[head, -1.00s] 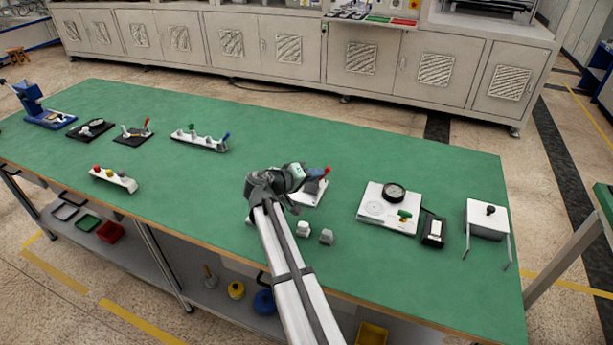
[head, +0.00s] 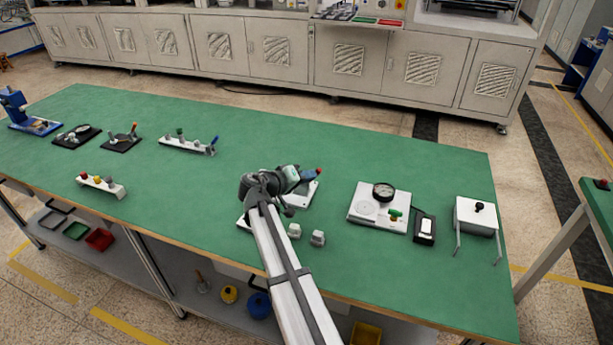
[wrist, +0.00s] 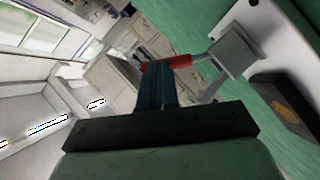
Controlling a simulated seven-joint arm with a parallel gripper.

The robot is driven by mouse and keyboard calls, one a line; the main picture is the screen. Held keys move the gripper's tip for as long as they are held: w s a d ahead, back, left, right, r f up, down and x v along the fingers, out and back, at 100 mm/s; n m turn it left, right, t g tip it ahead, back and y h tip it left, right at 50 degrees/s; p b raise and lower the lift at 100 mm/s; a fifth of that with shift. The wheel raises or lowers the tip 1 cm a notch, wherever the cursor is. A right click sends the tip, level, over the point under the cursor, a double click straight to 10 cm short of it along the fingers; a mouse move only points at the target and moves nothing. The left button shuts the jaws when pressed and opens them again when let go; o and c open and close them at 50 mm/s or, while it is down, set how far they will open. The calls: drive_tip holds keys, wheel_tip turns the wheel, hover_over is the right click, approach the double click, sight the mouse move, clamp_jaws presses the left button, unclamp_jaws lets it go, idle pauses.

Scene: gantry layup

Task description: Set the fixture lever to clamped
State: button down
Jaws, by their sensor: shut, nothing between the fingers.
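The lever (wrist: 181,62) has a red grip and a grey rod running to a grey block (wrist: 236,52) in the wrist view. The block stands over a white base plate (wrist: 275,38). In the head view the red grip (head: 319,171) shows just beyond the fingertips, and part of the white base (head: 304,197) is hidden by my arm. My gripper (wrist: 157,70) is shut and empty, its dark blue fingers against or just beside the red grip. I cannot tell whether they touch. No marking for the clamped side is readable.
Two small grey-white blocks (head: 317,238) sit right of my arm. A white gauge panel (head: 365,207) and a white box (head: 477,215) stand farther right. A white strip of knobs (head: 188,146) lies left. Green tabletop between them is clear.

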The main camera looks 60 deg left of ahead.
drive_tip(key=shift+w+d, duration=0.1)
drive_tip(key=w+d+m+g, duration=0.1)
drive_tip(key=d+f+m+g+y, duration=0.1)
drive_tip(key=shift+w+f+m, duration=0.15)
drive_tip(key=shift+w+m, duration=0.15)
drive_tip(key=shift+w, duration=0.05)
drive_tip(key=shift+w+d+f+m+g+y, duration=0.4)
drive_tip(key=shift+f+m+g+y, duration=0.25)
drive_tip(key=shift+g, duration=0.25)
drive_tip(key=shift+w+d+f+m+g+y, duration=0.2)
drive_tip(key=shift+w+f+m+g+y, duration=0.1)
drive_tip(key=shift+f+m+g+y, duration=0.25)
drive_tip(key=shift+a, duration=0.1)
drive_tip(key=shift+s+a, duration=0.15)
drive_tip(key=shift+s+a+r, duration=0.15)
drive_tip(key=shift+s+a, duration=0.3)
drive_tip(key=shift+d, duration=0.1)
